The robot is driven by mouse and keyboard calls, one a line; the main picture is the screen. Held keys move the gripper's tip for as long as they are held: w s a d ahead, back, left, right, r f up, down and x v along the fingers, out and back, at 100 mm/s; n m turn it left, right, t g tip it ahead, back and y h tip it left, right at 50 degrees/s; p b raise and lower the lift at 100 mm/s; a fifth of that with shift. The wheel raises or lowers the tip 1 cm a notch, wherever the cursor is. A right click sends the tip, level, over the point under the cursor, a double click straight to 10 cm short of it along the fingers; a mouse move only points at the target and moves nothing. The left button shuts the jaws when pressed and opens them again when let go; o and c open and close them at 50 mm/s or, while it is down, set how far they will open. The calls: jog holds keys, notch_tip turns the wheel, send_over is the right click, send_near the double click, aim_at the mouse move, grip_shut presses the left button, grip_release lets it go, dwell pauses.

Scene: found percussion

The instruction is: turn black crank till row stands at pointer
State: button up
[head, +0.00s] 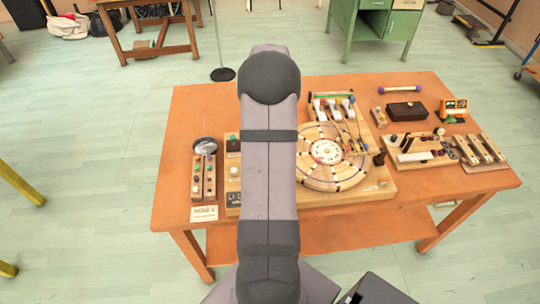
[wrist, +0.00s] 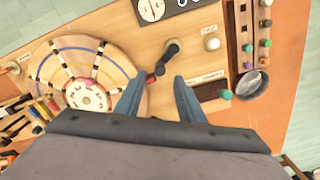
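A black crank (wrist: 171,49) stands on the wooden board in the wrist view, beside a large round disc (wrist: 110,62) of pale wood with dark and coloured marks in rings. The disc also shows in the head view (head: 348,180), partly behind my arm, which hides the crank there. My gripper (wrist: 160,76) is open, its two blue-grey fingers apart and empty, with the crank just beyond the tips. A small dark red piece (wrist: 153,77) sits at the disc's rim between the fingertips; I cannot tell whether it is the pointer.
On the board, a white knob (wrist: 211,43) and a green knob (wrist: 225,94) stand right of the crank. A narrow board with several coloured pegs (wrist: 265,20) and a metal cup (wrist: 251,85) lies farther right. A dark box (head: 407,110) sits at the table's right.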

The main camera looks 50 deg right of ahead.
jog(key=shift+f+p, duration=1.2)
jog(key=shift+f, duration=2.3)
jog(key=shift+c, duration=0.6)
grip_shut()
